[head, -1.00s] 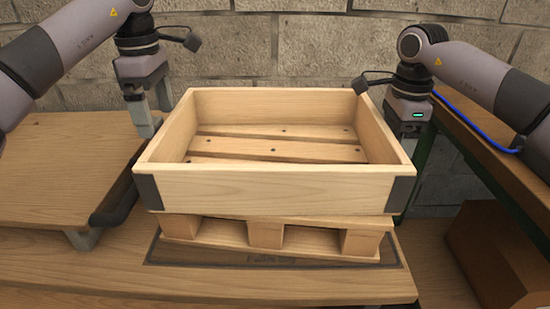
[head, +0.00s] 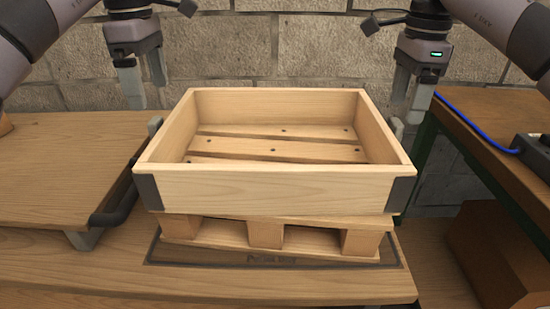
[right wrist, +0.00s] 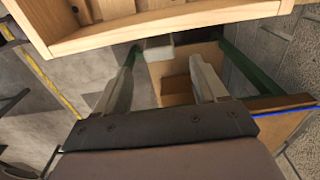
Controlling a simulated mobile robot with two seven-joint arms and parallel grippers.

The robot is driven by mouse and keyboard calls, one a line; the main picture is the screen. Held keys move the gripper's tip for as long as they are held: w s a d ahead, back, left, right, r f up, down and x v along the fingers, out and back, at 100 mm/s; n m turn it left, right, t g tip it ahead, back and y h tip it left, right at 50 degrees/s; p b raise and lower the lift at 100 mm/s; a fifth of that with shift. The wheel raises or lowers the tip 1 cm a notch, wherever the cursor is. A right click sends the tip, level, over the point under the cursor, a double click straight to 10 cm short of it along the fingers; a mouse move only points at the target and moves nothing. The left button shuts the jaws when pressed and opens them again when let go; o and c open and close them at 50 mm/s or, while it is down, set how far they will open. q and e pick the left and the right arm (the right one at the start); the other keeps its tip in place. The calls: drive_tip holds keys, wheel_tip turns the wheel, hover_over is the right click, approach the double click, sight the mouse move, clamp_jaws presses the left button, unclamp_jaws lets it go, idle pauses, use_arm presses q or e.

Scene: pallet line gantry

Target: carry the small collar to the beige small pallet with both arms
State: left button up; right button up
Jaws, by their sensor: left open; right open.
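The small collar (head: 270,189), a pale wooden frame with dark metal corners, rests on the beige small pallet (head: 265,233) in the head view. The pallet's slats show inside the collar. My left gripper (head: 146,98) is open and empty, above and outside the collar's left end. My right gripper (head: 409,112) is open and empty, outside the collar's right end near its top edge. In the right wrist view the open fingers (right wrist: 163,82) are apart from the collar's wall (right wrist: 165,30). A small light block (right wrist: 158,48) shows at that wall.
A wooden board (head: 60,170) with a dark handle bar lies left of the pallet. A bench (head: 480,125) with a blue cable stands at the right, with a brown box (head: 495,255) below it. A block wall (head: 260,45) is close behind.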

drive_tip(key=shift+r, duration=1.1)
